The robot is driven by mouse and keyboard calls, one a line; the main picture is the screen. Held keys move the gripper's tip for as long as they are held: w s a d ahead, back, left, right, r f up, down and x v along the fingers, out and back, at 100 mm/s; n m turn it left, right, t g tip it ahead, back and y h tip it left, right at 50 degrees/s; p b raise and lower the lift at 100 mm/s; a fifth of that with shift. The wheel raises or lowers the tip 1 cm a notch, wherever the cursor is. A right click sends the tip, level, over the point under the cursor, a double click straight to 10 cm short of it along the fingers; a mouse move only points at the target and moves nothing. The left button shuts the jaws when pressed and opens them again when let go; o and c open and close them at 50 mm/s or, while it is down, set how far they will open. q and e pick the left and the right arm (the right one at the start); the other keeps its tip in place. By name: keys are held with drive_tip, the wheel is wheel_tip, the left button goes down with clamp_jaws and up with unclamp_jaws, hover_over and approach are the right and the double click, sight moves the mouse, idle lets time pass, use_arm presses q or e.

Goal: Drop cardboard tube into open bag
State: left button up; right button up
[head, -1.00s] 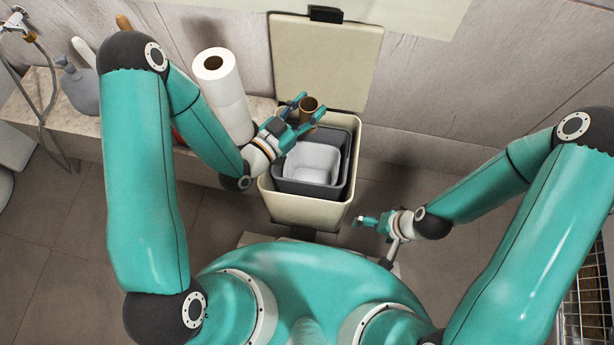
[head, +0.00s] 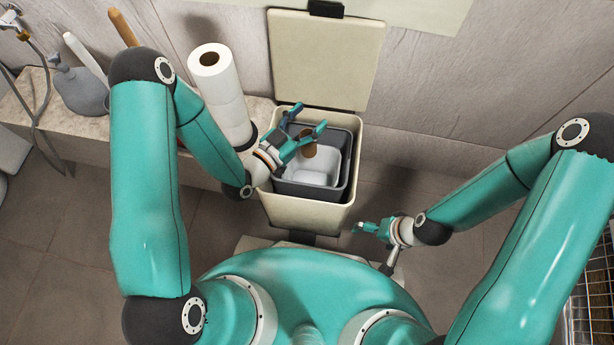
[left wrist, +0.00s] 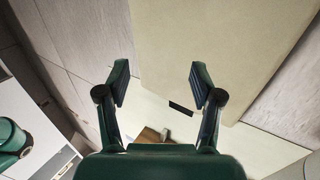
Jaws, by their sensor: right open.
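The brown cardboard tube (head: 308,148) is upright or slightly tilted, just below and apart from my left gripper's fingertips, over the pale open bag (head: 322,168) inside the dark grey bin (head: 345,170). I cannot tell whether it touches the bag. My left gripper (head: 306,120) is open above the bin. In the left wrist view, its fingers (left wrist: 158,85) are spread with nothing between them. My right gripper (head: 362,227) is open and empty, low to the right of the bin.
A cream outer bin (head: 305,212) surrounds the grey one, with its raised lid (head: 325,60) against the wall. A paper roll stack (head: 222,95) stands left of it on a stone ledge (head: 90,137). A wire rack (head: 592,290) is at the lower right.

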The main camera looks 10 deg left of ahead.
idle(0.3)
use_arm(q)
wheel_tip(320, 180, up, 10)
drive_tip(key=shift+f, duration=0.1)
idle(0.5)
idle(0.4)
